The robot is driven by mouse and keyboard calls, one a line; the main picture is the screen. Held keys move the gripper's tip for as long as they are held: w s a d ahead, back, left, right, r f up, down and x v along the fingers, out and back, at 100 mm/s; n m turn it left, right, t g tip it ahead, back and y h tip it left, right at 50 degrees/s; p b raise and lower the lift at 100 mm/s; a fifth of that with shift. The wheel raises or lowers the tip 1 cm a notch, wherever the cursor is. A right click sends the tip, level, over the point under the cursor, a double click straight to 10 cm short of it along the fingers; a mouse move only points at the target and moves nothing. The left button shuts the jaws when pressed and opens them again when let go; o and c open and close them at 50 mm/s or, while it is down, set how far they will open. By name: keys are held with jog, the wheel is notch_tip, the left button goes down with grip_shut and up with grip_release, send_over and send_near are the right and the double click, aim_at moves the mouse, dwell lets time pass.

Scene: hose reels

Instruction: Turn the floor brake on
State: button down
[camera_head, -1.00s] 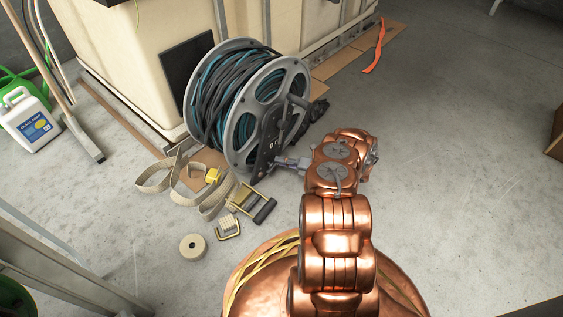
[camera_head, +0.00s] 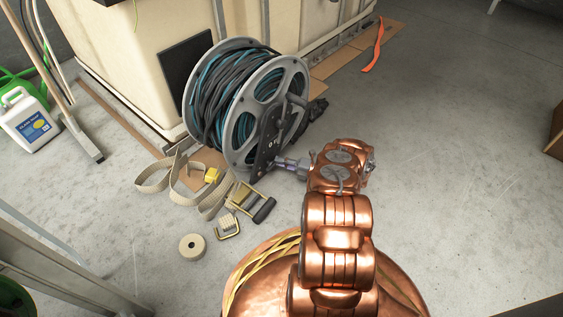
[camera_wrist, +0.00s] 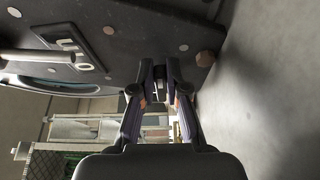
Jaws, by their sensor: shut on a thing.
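The hose reel (camera_head: 245,105) with grey flanges and dark and teal hose stands on the floor in front of the cream tank. A dark side plate (camera_head: 266,142) is on its near side. In the wrist view the plate (camera_wrist: 135,35) fills the top, with bolts and a slotted fitting. My gripper (camera_head: 282,162) is at the plate's lower right edge. In the wrist view my gripper (camera_wrist: 160,70) has its fingertips closed on a small dark part at the plate's edge, apparently the floor brake (camera_wrist: 159,72). The fingers mostly hide that part.
A beige strap (camera_head: 160,178) with a yellow buckle, a ratchet (camera_head: 256,203) and a tape roll (camera_head: 192,246) lie on the floor left of my arm. A white jug (camera_head: 28,122) stands far left. The floor to the right is open.

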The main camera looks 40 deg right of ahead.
jog(key=c, duration=1.2)
grip_release()
jog(key=v, duration=0.6)
jog(key=shift+d, duration=0.15)
jog(key=shift+s+d, duration=0.3)
jog(key=shift+s, duration=0.25)
jog(key=shift+s, duration=0.1)
